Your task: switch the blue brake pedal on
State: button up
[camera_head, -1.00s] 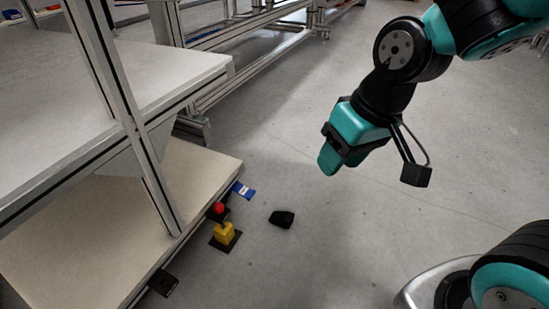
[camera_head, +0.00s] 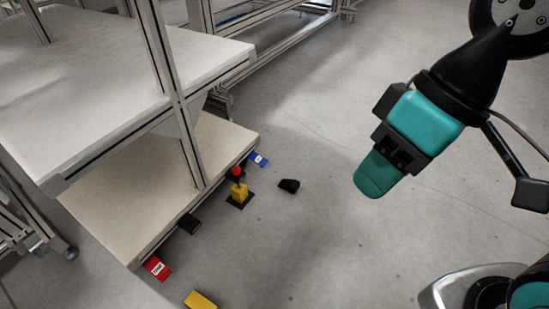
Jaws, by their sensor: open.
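The blue brake pedal (camera_head: 258,159) lies at the far end of the low shelf's right edge, close to the floor, with a pale label on it. My gripper (camera_head: 377,173) hangs in the air to the right of the pedal, well apart from it, and points down and to the left. It holds nothing that I can see. The gap between its fingers does not show clearly from this side.
A yellow post with a red knob (camera_head: 238,190) stands beside the low shelf (camera_head: 140,190). A black block (camera_head: 289,186) lies on the floor. A black pedal (camera_head: 189,223), a red pedal (camera_head: 157,268) and a yellow block (camera_head: 201,300) are nearer. The right floor is clear.

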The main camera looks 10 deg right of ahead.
aim_at(260, 160)
jog(key=z, duration=0.25)
jog(key=i, duration=1.1)
jog(key=u, duration=0.25)
